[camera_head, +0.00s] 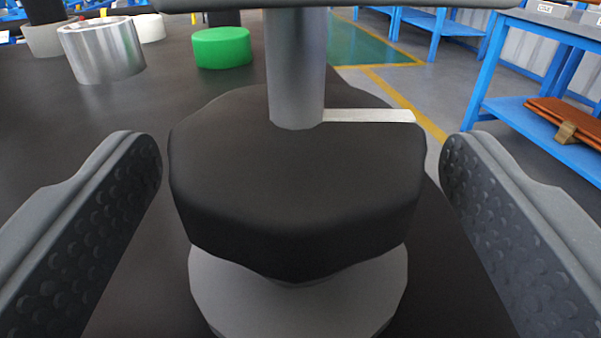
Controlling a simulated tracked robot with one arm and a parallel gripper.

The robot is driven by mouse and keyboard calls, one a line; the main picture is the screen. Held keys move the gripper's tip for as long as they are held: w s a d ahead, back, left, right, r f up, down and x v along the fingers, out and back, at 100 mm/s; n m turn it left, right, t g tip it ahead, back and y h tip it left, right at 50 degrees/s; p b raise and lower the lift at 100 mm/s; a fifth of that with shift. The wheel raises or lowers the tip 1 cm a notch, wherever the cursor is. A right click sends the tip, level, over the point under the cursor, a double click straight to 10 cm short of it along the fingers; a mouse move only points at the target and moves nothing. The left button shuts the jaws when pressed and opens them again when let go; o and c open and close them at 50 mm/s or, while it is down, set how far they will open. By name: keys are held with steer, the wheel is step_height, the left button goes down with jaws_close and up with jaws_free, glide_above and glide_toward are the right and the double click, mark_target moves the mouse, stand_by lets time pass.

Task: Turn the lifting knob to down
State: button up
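The lifting knob (297,185) is a large black, rounded, lobed knob in the middle of the view. A thin white pointer line (368,116) on its top runs to the right from the central post. The knob sits on a round grey base (300,300). A grey cylindrical post (296,70) stands at the knob's far top. My gripper (302,165) is open, with one dark textured finger to the left of the knob and one to the right. Gaps show between both fingers and the knob. No label for down is visible.
On the black surface (130,120) stand a silver metal cylinder (103,50), a green cylinder (222,48) and white round pieces behind. Blue shelving (530,100) with a brown object (566,120) stands at the right. A dark horizontal bar crosses the top edge.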

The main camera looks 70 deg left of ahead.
steer(key=c, duration=0.8)
steer(key=shift+a, duration=0.25)
steer(key=shift+d, duration=0.15)
steer(key=shift+w+d+g+p, duration=0.15)
steer(key=shift+g+p, duration=0.15)
steer(key=shift+p, duration=0.4)
